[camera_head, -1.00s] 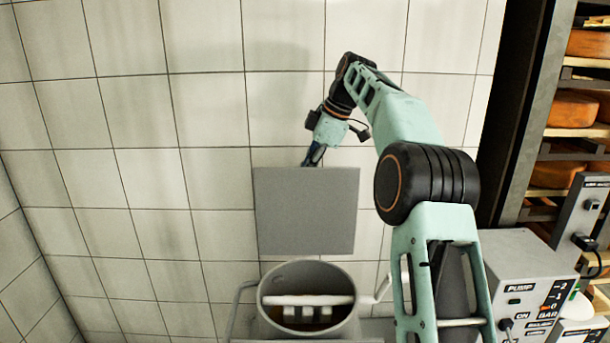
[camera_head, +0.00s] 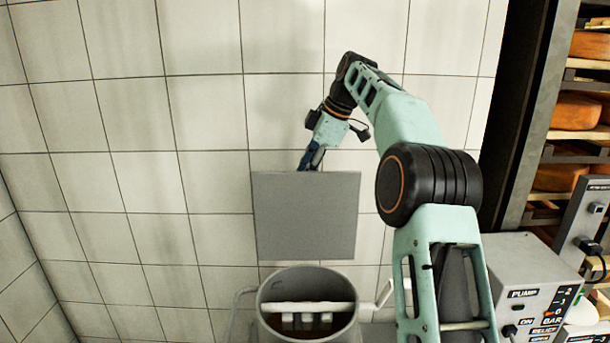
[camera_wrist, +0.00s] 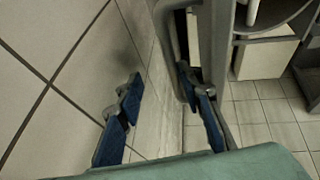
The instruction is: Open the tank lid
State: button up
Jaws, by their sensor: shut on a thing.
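The tank lid (camera_head: 305,215) is a flat grey square plate standing upright behind the tank, against the tiled wall in the head view. The round metal tank (camera_head: 262,312) below it is open at the top, with a white bar across its mouth. My gripper (camera_head: 308,160) is at the lid's top edge, its fingertips partly hidden behind it. In the wrist view, my gripper (camera_wrist: 165,112) shows two blue fingers spaced apart, the right one at the grey lid handle (camera_wrist: 168,45) beside the lid's edge (camera_wrist: 216,50). It is shut on the handle, but the contact is hard to make out.
A pump box (camera_head: 530,285) with switches stands at the lower right. A dark rack (camera_head: 525,120) with cheese wheels (camera_head: 575,112) is behind it. The tiled wall (camera_head: 150,150) is close behind the lid. The left side is clear.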

jog(key=shift+w+d+f, duration=0.15)
jog(key=shift+d+f, duration=0.05)
jog(key=shift+f, duration=0.3)
jog(key=shift+w+d+f, duration=0.15)
jog(key=shift+f, duration=0.35)
jog(key=v, duration=0.8)
jog(key=shift+a+r, duration=0.2)
jog(key=shift+r, duration=0.2)
jog(key=shift+s+r, duration=0.3)
jog(key=shift+w+a, duration=0.25)
jog(key=shift+a, duration=0.05)
jog(key=shift+s+d+r, duration=0.1)
jog(key=shift+s, duration=0.15)
